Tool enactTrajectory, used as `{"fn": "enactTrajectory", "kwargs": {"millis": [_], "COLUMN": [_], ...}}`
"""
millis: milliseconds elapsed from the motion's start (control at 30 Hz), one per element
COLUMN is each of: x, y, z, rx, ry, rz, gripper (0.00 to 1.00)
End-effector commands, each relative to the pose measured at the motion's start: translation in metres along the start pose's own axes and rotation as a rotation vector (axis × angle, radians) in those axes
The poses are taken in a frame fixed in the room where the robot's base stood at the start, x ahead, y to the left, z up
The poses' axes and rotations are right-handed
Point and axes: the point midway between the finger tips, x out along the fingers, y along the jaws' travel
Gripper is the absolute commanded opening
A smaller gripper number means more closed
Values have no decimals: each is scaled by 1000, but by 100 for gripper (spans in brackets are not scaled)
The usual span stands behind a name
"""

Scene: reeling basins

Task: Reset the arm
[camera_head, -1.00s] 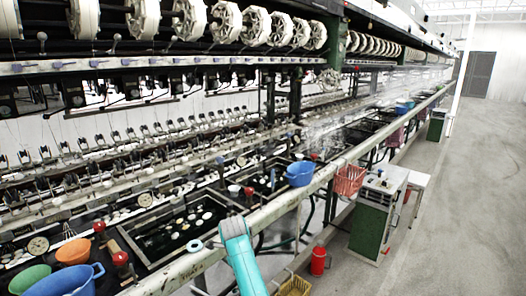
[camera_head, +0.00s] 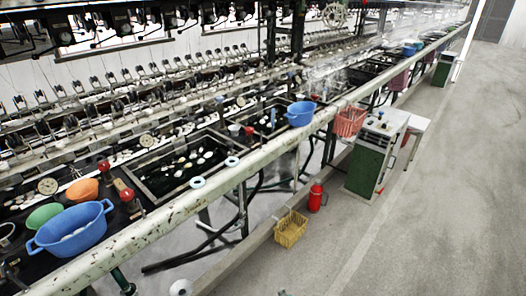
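My gripper is not in view in the head view, and no part of my arm can be made out for certain. The reeling machine's long pale front rail (camera_head: 150,228) runs from the lower left to the upper right. Behind it lies a dark basin (camera_head: 150,182) with several white cocoons in it.
A blue basin (camera_head: 90,235), green bowl (camera_head: 42,217) and orange bowl (camera_head: 83,190) stand at left. Another blue basin (camera_head: 300,117) sits by the rail. A yellow basket (camera_head: 290,232), red flask (camera_head: 316,197) and green cabinet (camera_head: 368,170) stand on the floor. The floor (camera_head: 440,220) at right is clear.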

Motion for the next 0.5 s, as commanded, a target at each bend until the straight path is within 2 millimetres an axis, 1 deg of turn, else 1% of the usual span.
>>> {"fn": "enactTrajectory", "kwargs": {"millis": [33,100,167,200,300,367,500], "x": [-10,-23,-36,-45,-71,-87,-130], "y": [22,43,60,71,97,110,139], "z": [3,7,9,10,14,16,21], "rx": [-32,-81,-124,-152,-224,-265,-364], "ry": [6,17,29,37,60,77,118], "rz": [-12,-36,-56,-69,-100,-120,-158], "gripper": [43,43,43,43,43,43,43]}}
